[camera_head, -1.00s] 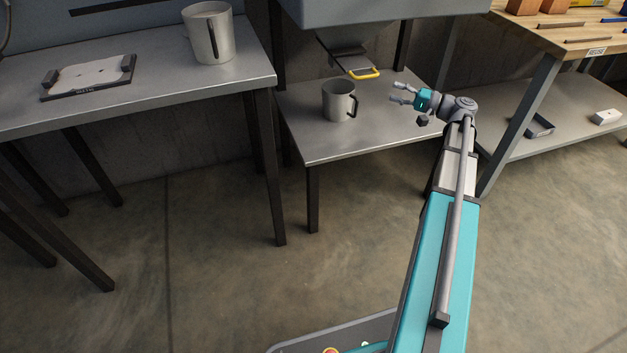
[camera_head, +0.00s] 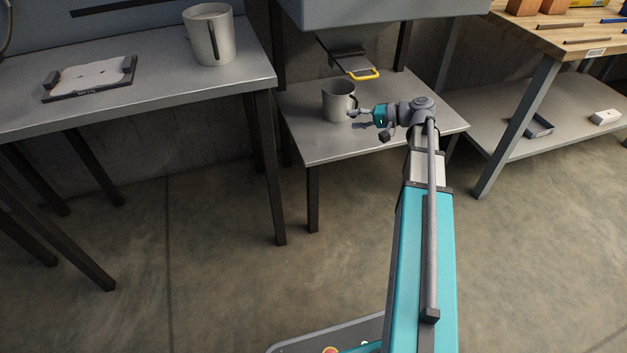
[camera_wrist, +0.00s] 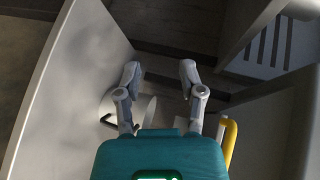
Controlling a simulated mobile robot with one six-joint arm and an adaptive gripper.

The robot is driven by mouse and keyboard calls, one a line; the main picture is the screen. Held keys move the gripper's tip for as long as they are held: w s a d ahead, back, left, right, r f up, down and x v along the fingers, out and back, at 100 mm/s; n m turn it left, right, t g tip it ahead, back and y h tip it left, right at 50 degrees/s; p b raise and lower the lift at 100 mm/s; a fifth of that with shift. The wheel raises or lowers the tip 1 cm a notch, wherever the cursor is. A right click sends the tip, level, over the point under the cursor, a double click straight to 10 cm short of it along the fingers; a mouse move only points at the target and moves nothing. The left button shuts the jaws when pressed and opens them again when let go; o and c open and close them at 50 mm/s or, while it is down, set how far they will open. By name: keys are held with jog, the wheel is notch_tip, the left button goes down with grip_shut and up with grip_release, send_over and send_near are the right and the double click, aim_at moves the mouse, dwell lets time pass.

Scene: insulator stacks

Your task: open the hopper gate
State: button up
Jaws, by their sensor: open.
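The hopper (camera_head: 375,12) is a grey box at the top centre of the head view. Its gate has a yellow handle (camera_head: 364,75) under a dark chute (camera_head: 345,50). My gripper (camera_head: 353,113) is below the handle, beside the right side of a grey mug (camera_head: 339,100); whether it touches the mug I cannot tell. In the wrist view my gripper (camera_wrist: 160,75) has its two fingers apart with nothing between them. The yellow handle (camera_wrist: 229,140) is to the right of the fingers there. The mug (camera_wrist: 110,105) is partly hidden behind the left finger.
The mug stands on a low grey table (camera_head: 315,150) below the hopper. A higher grey table (camera_head: 150,105) at left holds a larger mug (camera_head: 209,35) and a dark-edged tray (camera_head: 90,76). A wooden bench (camera_head: 555,40) stands at right. The floor in front is clear.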

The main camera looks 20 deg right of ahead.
jog(key=s+a+f+n+g+h+p, duration=0.1)
jog(key=s+a+f+n+g+h, duration=0.1)
jog(key=a, duration=0.6)
jog(key=s+a+f+n+g+h, duration=0.1)
jog(key=s+a+f+g+h, duration=0.4)
jog(key=s+a+f, duration=0.3)
jog(key=shift+s+n+h+p, duration=0.4)
jog(key=shift+s+h, duration=0.1)
jog(key=shift+s, duration=0.1)
jog(key=shift+a, duration=0.1)
